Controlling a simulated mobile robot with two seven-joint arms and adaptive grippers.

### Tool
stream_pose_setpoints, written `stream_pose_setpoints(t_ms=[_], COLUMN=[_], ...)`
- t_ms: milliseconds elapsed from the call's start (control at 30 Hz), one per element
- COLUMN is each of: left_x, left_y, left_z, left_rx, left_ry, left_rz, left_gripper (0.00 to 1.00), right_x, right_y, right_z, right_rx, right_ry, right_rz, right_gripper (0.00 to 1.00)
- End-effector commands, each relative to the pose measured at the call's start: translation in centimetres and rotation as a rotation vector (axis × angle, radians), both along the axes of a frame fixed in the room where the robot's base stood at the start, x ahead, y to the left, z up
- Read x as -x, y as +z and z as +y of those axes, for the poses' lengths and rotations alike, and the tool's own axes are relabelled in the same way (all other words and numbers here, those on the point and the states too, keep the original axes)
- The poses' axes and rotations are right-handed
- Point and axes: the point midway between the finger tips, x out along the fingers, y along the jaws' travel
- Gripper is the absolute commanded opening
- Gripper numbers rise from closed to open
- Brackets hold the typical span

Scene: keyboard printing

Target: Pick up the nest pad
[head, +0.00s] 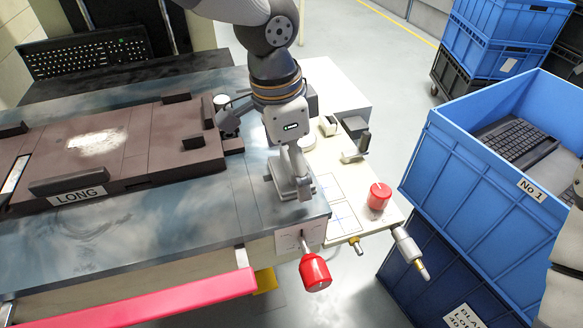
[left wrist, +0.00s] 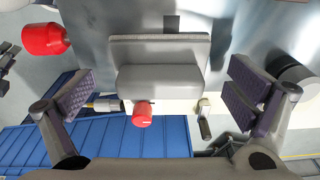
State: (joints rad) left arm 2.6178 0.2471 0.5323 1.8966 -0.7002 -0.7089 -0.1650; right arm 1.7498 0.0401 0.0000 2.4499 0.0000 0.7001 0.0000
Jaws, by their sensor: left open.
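A light grey block with a rounded front part (left wrist: 160,50), which may be the nest pad, lies at the table edge in the left wrist view. My left gripper (head: 262,157) is open over the near right corner of the table in the head view. In the left wrist view its fingers (left wrist: 160,97) stand wide apart, one to each side of the grey block, with gaps between. My right gripper is not in view.
A brown fixture (head: 150,150) labelled LONG lies on the blue-grey table. Red knobs (head: 315,272) (head: 378,196) stand near the table's front right. Blue crates (head: 470,190) are at the right, a keyboard (head: 85,52) at the back left. A dark cylinder (left wrist: 295,70) is beside one finger.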

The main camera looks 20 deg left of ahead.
Motion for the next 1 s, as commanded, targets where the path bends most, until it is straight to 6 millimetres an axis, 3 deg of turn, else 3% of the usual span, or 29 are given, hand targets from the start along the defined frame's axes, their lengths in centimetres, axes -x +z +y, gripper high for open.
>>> stream_pose_setpoints(t_ms=[33,200,300,667,833,1000], left_x=[0.0,0.0,0.0,0.0,0.2,4.3], left_y=[0.1,0.1,0.1,0.7,4.0,9.0], left_z=[0.0,0.0,0.0,0.0,0.1,0.8], left_rx=[0.000,-0.001,-0.001,-0.001,0.002,0.001], left_ry=[0.000,0.000,0.000,0.001,0.003,-0.001], left_rz=[-0.001,-0.001,-0.001,-0.002,-0.007,-0.013], left_gripper=[0.98,0.60,0.43,0.43,0.43,0.43], right_x=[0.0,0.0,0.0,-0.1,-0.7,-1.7], right_y=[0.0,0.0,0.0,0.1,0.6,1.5], right_z=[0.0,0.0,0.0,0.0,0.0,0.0], right_rx=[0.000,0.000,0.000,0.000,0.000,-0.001], right_ry=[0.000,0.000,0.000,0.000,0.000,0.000], right_rz=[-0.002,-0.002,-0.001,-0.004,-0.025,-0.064], right_gripper=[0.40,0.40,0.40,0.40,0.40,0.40])
